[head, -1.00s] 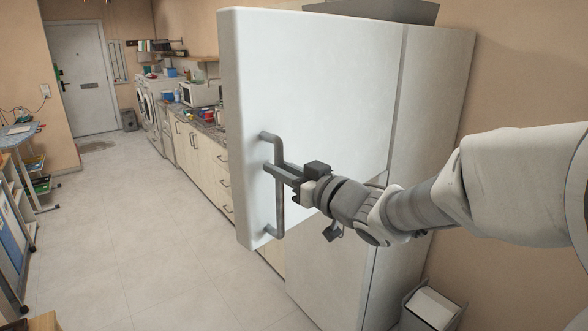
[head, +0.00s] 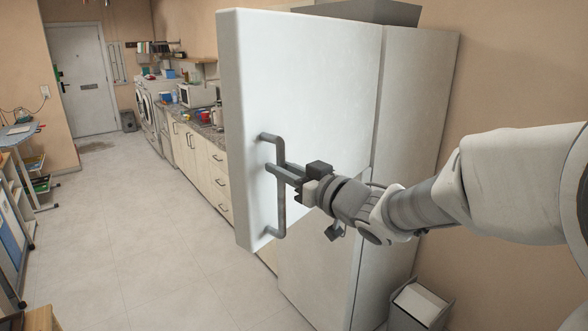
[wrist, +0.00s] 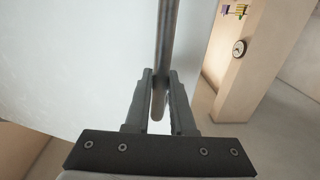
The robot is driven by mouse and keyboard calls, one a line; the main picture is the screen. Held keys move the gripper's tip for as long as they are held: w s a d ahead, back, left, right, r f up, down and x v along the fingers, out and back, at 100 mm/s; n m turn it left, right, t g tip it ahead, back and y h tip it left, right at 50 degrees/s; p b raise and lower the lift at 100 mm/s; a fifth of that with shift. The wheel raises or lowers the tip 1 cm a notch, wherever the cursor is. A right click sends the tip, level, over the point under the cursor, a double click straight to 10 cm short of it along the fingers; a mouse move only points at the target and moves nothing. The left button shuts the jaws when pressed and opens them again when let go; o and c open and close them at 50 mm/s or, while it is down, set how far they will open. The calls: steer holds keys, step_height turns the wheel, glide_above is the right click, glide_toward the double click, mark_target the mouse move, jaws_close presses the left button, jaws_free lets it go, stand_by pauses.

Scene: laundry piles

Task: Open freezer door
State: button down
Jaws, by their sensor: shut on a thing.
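The white freezer door (head: 320,95) is the upper door of a tall white fridge-freezer (head: 415,130). It appears swung partly out from the body, and the inside is hidden from view. A grey vertical bar handle (head: 281,215) is fixed near the door's left edge. My gripper (head: 277,172) is shut on the handle around its middle. In the wrist view the handle (wrist: 164,45) runs between the two fingers of my gripper (wrist: 159,85), with the white door (wrist: 75,60) behind it.
A closed white lower door (head: 315,280) stands below. A grey bin (head: 418,305) stands by the fridge's right side. A kitchen counter (head: 205,170) runs behind the door. A shelf unit (head: 15,215) stands at the left. The tiled floor (head: 135,240) between is clear.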

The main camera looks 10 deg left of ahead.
steer(key=shift+d+r, duration=0.1)
stand_by(0.3)
steer(key=c, duration=0.8)
jaws_free()
steer(key=shift+w, duration=0.1)
steer(key=shift+o, duration=0.2)
steer(key=b+v, duration=0.1)
steer(key=v, duration=1.6)
steer(key=shift+s+d+b, duration=0.15)
steer(key=shift+s+b, duration=0.1)
steer(key=shift+b, duration=0.1)
steer(key=shift+w, duration=0.1)
